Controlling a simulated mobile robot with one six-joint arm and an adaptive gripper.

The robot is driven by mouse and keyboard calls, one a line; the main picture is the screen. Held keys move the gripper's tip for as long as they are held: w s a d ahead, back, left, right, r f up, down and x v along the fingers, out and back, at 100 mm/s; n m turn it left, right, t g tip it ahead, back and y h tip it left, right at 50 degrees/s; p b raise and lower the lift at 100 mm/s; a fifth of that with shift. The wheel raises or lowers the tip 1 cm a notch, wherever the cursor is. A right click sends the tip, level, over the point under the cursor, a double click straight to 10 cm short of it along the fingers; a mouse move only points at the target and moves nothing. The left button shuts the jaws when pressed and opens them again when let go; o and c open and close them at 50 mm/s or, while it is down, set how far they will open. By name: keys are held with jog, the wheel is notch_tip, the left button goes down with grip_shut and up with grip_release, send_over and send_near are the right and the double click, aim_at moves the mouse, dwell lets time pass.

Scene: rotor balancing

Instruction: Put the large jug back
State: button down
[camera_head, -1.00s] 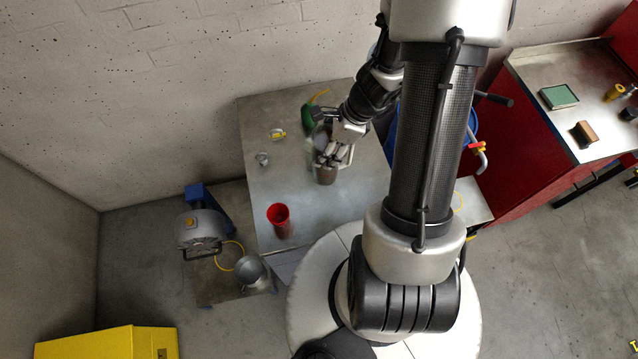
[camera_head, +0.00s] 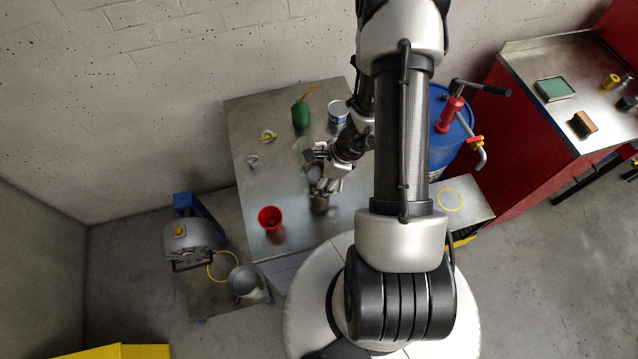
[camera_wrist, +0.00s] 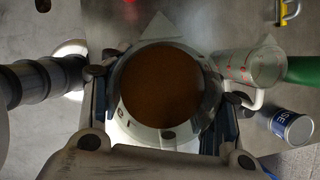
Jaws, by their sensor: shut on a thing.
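The large jug (camera_wrist: 160,85) is a round grey vessel with a pointed spout and brown contents, seen from above in the wrist view. My gripper (camera_wrist: 160,125) is shut on it, with a finger on each side of its body. In the head view my gripper (camera_head: 323,184) is over the front right part of the metal table (camera_head: 290,185), with the jug's grey side (camera_head: 319,203) showing below it. I cannot tell whether the jug touches the table.
A clear measuring jug with red marks (camera_wrist: 250,66) is close beside the large jug. A green can (camera_head: 301,114) and a white-blue tin (camera_head: 339,113) stand farther back. A red cup (camera_head: 270,218) is front left. A blue drum (camera_head: 447,135) stands right of the table.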

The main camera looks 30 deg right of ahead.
jog(key=shift+w+f, duration=0.1)
jog(key=shift+f, duration=1)
jog(key=shift+f+b, duration=0.2)
jog(key=shift+b, duration=0.2)
jog(key=c, duration=0.6)
grip_release()
jog(key=shift+o, duration=0.2)
jog(key=shift+r, duration=0.1)
